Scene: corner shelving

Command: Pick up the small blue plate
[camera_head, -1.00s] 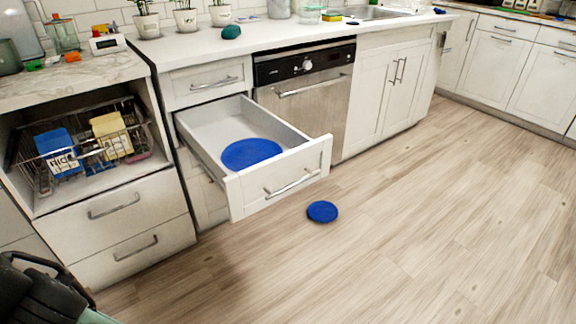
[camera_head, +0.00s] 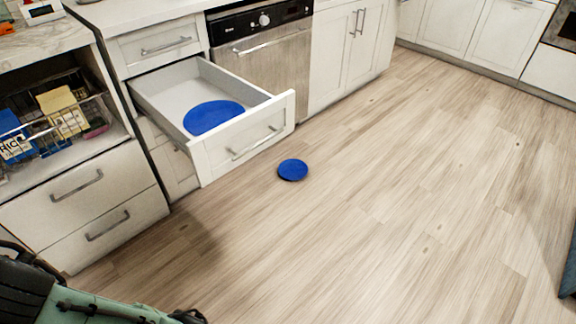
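The small blue plate (camera_head: 293,170) lies flat on the wood floor, just in front of the open drawer. A larger blue plate (camera_head: 212,116) lies inside the open drawer (camera_head: 240,146). My arm shows at the bottom left, with a dark end part (camera_head: 188,316) cut off by the lower picture edge. The fingers of my gripper cannot be made out. Nothing touches the small plate.
The open drawer sticks out over the floor to the left of the small plate. A dishwasher (camera_head: 268,62) and cabinets (camera_head: 350,45) line the back. A wire basket (camera_head: 45,125) sits in the left shelf. The wood floor (camera_head: 400,220) is clear to the right.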

